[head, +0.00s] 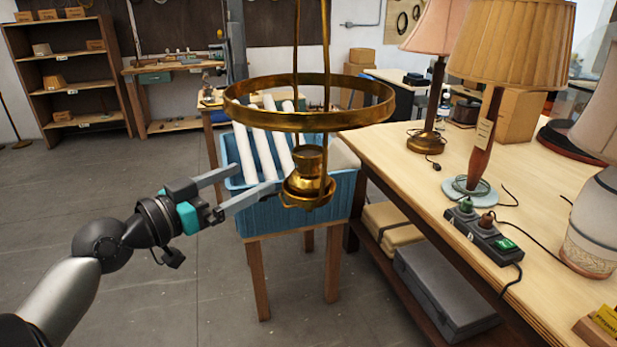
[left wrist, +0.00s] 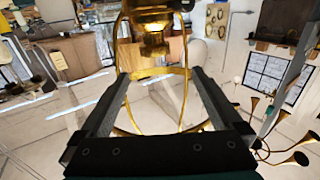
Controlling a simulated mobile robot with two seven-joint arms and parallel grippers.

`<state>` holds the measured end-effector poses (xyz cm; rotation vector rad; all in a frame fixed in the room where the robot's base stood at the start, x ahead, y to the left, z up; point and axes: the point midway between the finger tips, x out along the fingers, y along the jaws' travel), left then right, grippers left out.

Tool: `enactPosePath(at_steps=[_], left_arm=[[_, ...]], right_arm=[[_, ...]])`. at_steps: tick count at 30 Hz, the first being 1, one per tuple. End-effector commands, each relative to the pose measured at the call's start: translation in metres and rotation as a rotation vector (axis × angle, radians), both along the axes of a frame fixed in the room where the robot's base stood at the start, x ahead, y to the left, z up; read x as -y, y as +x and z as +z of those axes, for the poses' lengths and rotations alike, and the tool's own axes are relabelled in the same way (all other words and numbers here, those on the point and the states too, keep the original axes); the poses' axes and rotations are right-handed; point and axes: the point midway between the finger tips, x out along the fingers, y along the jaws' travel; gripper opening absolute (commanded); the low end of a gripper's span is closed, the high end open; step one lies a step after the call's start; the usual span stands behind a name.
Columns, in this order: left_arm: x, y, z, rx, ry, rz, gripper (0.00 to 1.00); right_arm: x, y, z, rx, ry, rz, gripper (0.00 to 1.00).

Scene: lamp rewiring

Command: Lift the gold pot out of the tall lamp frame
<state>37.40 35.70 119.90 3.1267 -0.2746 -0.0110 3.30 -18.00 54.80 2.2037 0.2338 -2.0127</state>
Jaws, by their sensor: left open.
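The tall lamp frame (head: 375,103) is brass, with a wide ring and upright rods, and shows in the middle of the head view. The gold pot (head: 308,184) sits low inside it, below the ring, between the rods. My left gripper (head: 254,178) is open and empty, just left of the pot, with its fingers pointing toward it. In the left wrist view my two fingers (left wrist: 160,73) are spread apart, with the gold pot (left wrist: 152,42) beyond their tips. I cannot tell whether a fingertip touches the frame. My right gripper is not in view.
A blue bin (head: 270,216) holding white rolls stands on a wooden stand behind the frame. A workbench (head: 430,185) with lamps and a power strip (head: 483,236) lies to the right. The floor (head: 200,280) at left is mostly open. Shelves (head: 65,75) stand far back.

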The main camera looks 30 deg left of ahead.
Motion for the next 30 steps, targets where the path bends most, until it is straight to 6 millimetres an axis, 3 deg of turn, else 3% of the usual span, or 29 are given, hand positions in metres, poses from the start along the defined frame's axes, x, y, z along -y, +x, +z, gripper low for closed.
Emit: enactPosePath(at_steps=[4, 21, 30], left_arm=[[0.005, 0.009, 0.007, 0.012, 0.002, -0.011, 1.00], [0.017, 0.078, 0.006, 0.010, 0.000, -0.007, 1.00], [0.021, 0.097, 0.004, 0.007, 0.001, -0.008, 1.00]], right_arm=[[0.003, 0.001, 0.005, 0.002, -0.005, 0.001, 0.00], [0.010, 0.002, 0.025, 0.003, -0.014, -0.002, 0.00], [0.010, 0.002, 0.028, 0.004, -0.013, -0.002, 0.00]])
